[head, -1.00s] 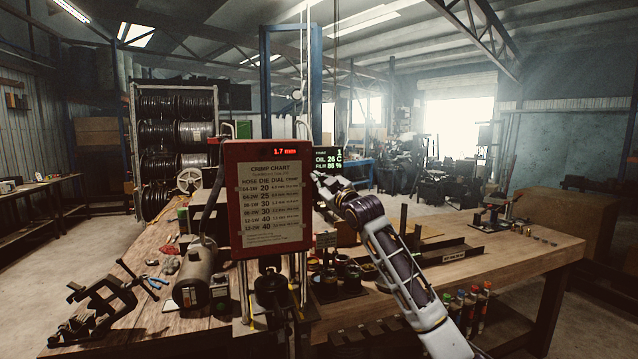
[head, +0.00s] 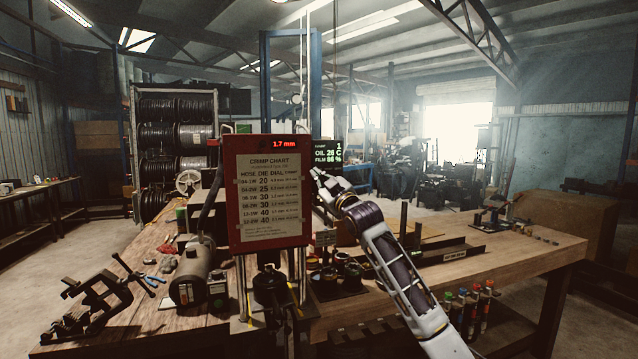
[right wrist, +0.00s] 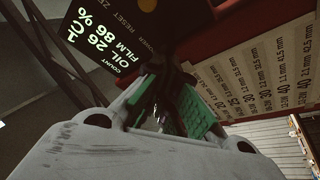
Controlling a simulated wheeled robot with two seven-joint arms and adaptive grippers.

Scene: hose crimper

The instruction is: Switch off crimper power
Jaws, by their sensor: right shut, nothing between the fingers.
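The crimper's red box (head: 240,240) stands upright on the bench, with a crimp chart (head: 268,195) on its front and a lit red readout of 1.7 mm. The power switch itself is not clear. My right gripper (head: 317,176) is shut and empty, just below the panel; contact cannot be told. My left gripper is not in view.
The wooden bench (head: 515,250) holds a vise (head: 95,305), a grey cylinder (head: 193,275) and dark dies near the crimper's foot. Hose reels (head: 160,135) stand behind on a rack. Several coloured-cap bottles hang at the bench's front right.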

